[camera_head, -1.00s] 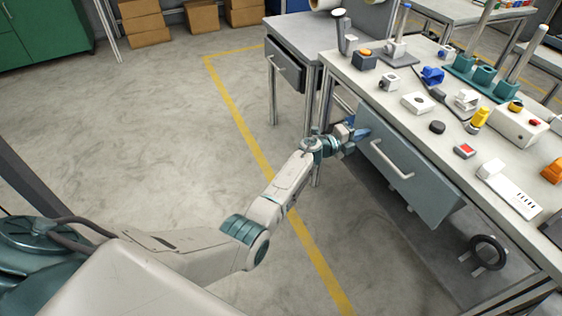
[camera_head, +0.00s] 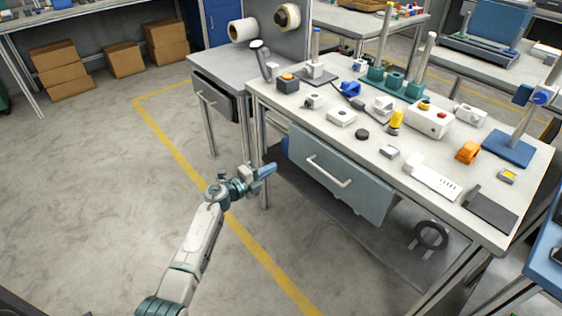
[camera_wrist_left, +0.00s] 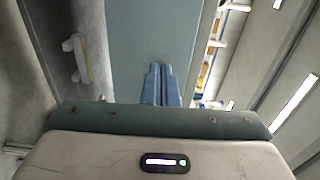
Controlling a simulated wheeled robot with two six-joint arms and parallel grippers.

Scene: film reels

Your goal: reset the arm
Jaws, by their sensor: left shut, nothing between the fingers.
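My left gripper (camera_head: 266,171) is out in front of the workbench, just left of its drawer, in the head view. Its blue fingers are together with nothing between them. They also show in the left wrist view (camera_wrist_left: 161,85), pointing toward a grey-green panel (camera_wrist_left: 152,35). My left arm reaches up from the bottom of the head view over the floor. My right gripper is in neither view.
The workbench (camera_head: 300,108) has a grey drawer (camera_head: 338,172) with a white handle (camera_head: 328,172). Its top holds several small parts. A grey side table (camera_head: 215,68) stands to its left. Cardboard boxes (camera_head: 125,59) lie at the back. The floor at left is clear.

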